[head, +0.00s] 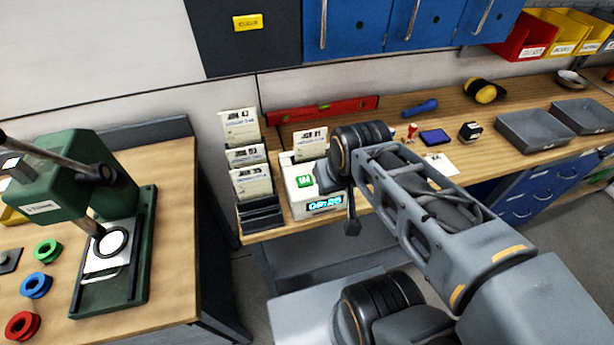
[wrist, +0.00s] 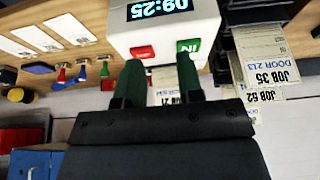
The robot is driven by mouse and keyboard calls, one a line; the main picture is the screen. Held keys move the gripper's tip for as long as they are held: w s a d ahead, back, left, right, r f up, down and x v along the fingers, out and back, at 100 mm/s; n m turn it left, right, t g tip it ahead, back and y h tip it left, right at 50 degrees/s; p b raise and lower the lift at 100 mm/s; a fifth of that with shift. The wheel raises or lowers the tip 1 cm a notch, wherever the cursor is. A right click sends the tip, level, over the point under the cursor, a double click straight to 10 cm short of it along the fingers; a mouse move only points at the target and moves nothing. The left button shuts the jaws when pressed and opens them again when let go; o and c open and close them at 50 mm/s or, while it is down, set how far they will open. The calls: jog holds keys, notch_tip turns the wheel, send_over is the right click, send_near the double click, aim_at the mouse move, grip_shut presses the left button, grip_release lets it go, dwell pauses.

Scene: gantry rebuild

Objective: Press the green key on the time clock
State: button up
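The time clock is a white box (head: 298,209) at the left end of the wooden bench, with a lit display reading 09:25. Its green key (head: 304,181), marked IN, is on the front face. In the wrist view, which is upside down, the green key (wrist: 188,45) sits beside a red key (wrist: 143,52). My gripper (wrist: 158,64) has its two fingers apart with nothing between them. One fingertip overlaps the lower edge of the green key in that view; I cannot tell whether it touches. In the head view, my wrist hides the clock's right side.
A card rack (head: 262,215) with job cards stands just left of the clock. Stamps, an ink pad (head: 435,137) and grey trays (head: 533,130) lie on the bench to the right. A green press (head: 75,190) stands on the left table. Blue cabinets (head: 345,25) hang above.

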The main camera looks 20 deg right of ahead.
jog(key=shift+c, duration=0.2)
grip_shut()
dwell(0.3)
dwell(1.4)
